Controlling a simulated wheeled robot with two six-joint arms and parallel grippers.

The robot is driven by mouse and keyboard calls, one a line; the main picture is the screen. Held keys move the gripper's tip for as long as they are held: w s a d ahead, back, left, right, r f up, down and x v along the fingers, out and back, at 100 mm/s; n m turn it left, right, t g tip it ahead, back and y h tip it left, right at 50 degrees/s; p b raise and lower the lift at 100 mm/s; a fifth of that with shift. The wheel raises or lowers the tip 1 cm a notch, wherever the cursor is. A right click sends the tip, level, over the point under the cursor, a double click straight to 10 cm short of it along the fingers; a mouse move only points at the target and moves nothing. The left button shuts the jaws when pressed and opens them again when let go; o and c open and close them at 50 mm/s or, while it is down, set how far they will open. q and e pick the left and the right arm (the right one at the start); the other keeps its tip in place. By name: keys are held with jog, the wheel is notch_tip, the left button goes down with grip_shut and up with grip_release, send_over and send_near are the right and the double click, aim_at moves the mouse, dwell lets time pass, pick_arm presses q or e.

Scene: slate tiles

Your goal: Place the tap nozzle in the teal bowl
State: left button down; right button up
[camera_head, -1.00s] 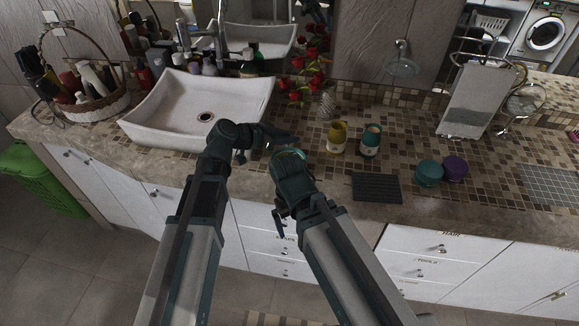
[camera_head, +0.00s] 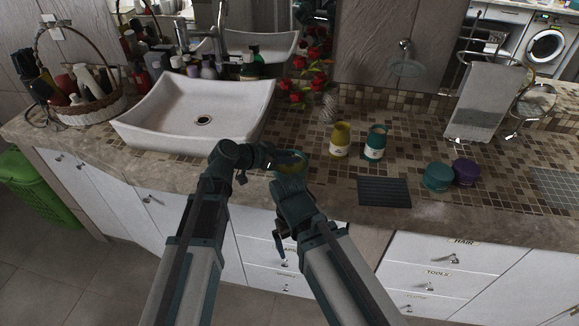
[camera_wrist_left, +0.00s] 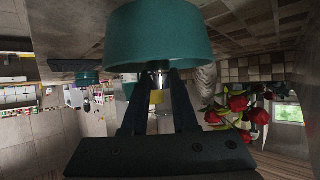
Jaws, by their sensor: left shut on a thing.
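The teal bowl (camera_head: 291,160) is near the counter's front edge, in front of the flowers, partly hidden by my right wrist. It also fills the top of the left wrist view (camera_wrist_left: 158,35), showing its outer wall. My left gripper (camera_head: 268,160) is just left of the bowl in the head view. In the left wrist view its fingers (camera_wrist_left: 158,78) are shut on the small metallic tap nozzle (camera_wrist_left: 158,76), which appears against the bowl's rim; I cannot tell whether they touch. My right gripper (camera_head: 289,180) is right at the bowl, its fingers hidden.
A white sink (camera_head: 197,110) stands behind left, with a basket of bottles (camera_head: 88,100) beyond. A yellow container (camera_head: 340,140), a teal container (camera_head: 375,143), a dark ribbed mat (camera_head: 384,192), a teal jar (camera_head: 437,177) and a purple jar (camera_head: 466,172) stand right. Red roses (camera_head: 312,72) are behind.

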pick_arm(q)
jog(key=shift+f+b, duration=0.7)
jog(key=shift+f, duration=0.5)
pick_arm(e)
jog(key=shift+f, duration=1.2)
pick_arm(q)
jog(key=shift+f, duration=0.2)
jog(key=c, duration=0.7)
grip_release()
pick_arm(e)
jog(key=shift+f, duration=0.15)
pick_arm(q)
jog(key=shift+r, duration=0.15)
